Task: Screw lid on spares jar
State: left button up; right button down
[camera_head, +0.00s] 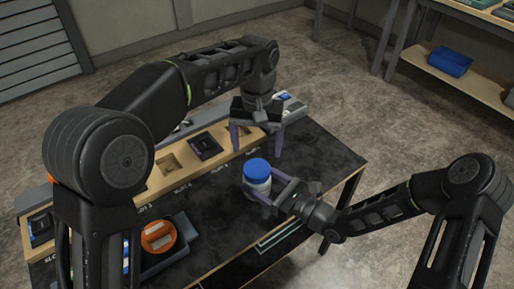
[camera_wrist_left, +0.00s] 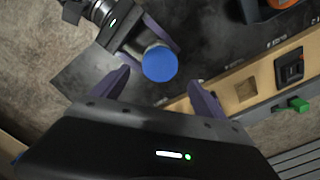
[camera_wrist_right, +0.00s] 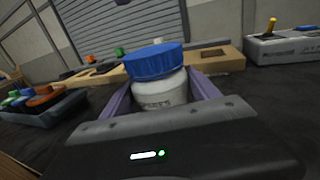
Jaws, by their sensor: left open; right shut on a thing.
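The spares jar (camera_head: 258,187) is a white jar with dark lettering, upright at the right part of the black table. Its blue lid (camera_head: 257,171) sits on top of it. The lid looks slightly tilted in the right wrist view (camera_wrist_right: 152,62), and I cannot tell how tight it is. My right gripper (camera_head: 265,190) is shut on the jar's body (camera_wrist_right: 158,93), one finger on each side. My left gripper (camera_head: 257,146) is open and empty, above and behind the jar. In the left wrist view the lid (camera_wrist_left: 160,64) shows beyond the open fingers.
A wooden slotted board (camera_head: 190,158) runs along the table's back, with dark modules in some slots. A grey tray with an orange round thing (camera_head: 158,236) stands at the left front. A grey box with a yellow-tipped lever (camera_wrist_right: 285,45) is behind. Table around the jar is clear.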

aim_at(257, 168)
pick_arm(q)
jog(key=shift+f, duration=0.1)
jog(key=shift+f, duration=3.95)
jog(key=shift+c, duration=0.4)
jog(key=c, duration=1.4)
jog(key=o, duration=1.6)
jog(key=shift+r, duration=0.1)
notch_tip(257, 168, up, 7)
jog(key=shift+r, duration=0.2)
